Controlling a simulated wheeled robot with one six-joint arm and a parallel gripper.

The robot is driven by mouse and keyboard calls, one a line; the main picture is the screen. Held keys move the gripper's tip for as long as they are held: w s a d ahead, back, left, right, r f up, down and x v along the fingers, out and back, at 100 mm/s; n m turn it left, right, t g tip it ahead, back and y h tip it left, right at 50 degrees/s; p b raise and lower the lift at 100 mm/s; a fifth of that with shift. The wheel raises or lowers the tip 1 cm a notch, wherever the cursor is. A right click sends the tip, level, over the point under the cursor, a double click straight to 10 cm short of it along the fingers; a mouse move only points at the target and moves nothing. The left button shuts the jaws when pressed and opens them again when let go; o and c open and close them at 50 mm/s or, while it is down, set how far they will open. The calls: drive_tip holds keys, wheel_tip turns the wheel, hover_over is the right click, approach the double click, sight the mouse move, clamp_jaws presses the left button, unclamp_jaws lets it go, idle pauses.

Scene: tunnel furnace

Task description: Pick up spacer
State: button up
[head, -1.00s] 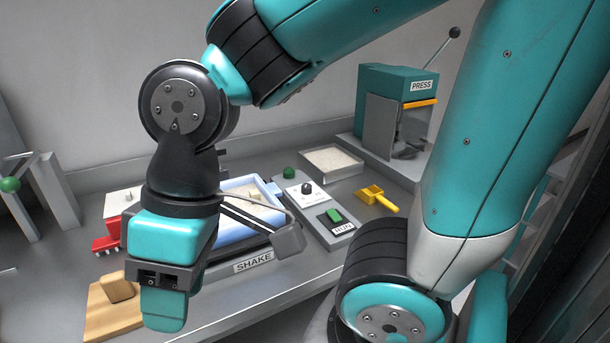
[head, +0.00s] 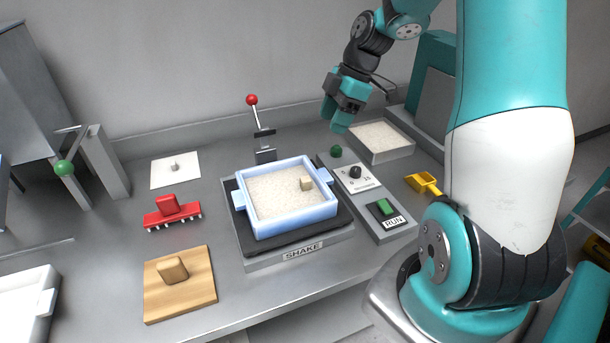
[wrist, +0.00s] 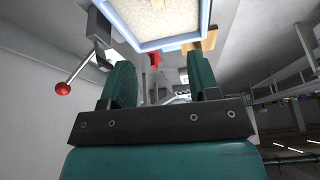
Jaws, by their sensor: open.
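No label marks the spacer, so I cannot tell for sure which thing it is. A small beige block (head: 307,184) lies on the pale grains in the blue-framed tray (head: 262,231), near its right side. A small grey piece (head: 173,166) stands on a white plate (head: 159,180) at the back left. My gripper (head: 338,122) is up behind and to the right of the tray, apart from both. In the wrist view my gripper (wrist: 161,82) has its two fingers wide apart with nothing between them. The tray rim (wrist: 160,47) shows beyond the fingers.
The tray sits on the SHAKE machine (head: 303,252), with a red-balled lever (head: 252,100) behind it. A RUN control panel (head: 372,202), yellow scoop (head: 424,183) and grain box (head: 378,155) are right.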

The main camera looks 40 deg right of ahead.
drive_tip(key=p, duration=0.3)
approach(308, 178)
drive_tip(key=x, duration=0.5)
drive_tip(key=shift+a+r, duration=0.1)
drive_tip(key=shift+p+x, duration=1.45)
drive_tip(key=shift+x, duration=1.2)
drive_tip(key=c, duration=1)
